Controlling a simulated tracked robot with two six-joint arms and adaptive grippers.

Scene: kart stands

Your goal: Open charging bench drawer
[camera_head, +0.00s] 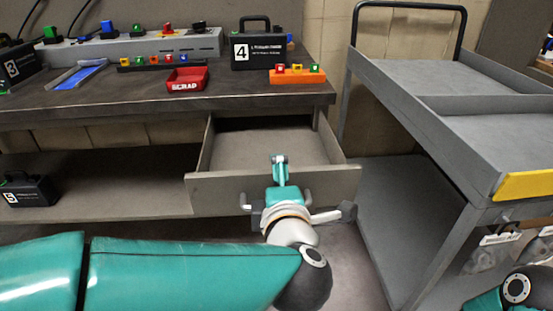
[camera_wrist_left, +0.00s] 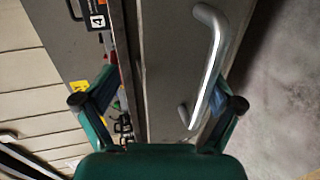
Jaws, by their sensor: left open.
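The charging bench (camera_head: 140,100) has a drawer (camera_head: 273,185) that stands pulled out, its grey inside empty. A metal bar handle (camera_wrist_left: 213,65) is on the drawer front. In the head view only the handle's ends show beside my left gripper (camera_head: 281,175). One teal finger of it reaches up over the drawer's front edge; the other is hidden. In the left wrist view my left gripper (camera_wrist_left: 155,103) has its fingers wide apart, with the handle between them, close to the right finger. I cannot tell whether they touch. My right gripper is not in view.
A grey cart (camera_head: 440,110) with a yellow edge stands close to the right of the drawer. On the bench top are a red scrap tray (camera_head: 187,79), a black case marked 4 (camera_head: 262,50) and an orange block (camera_head: 297,75). Another case (camera_head: 28,190) sits on the lower shelf.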

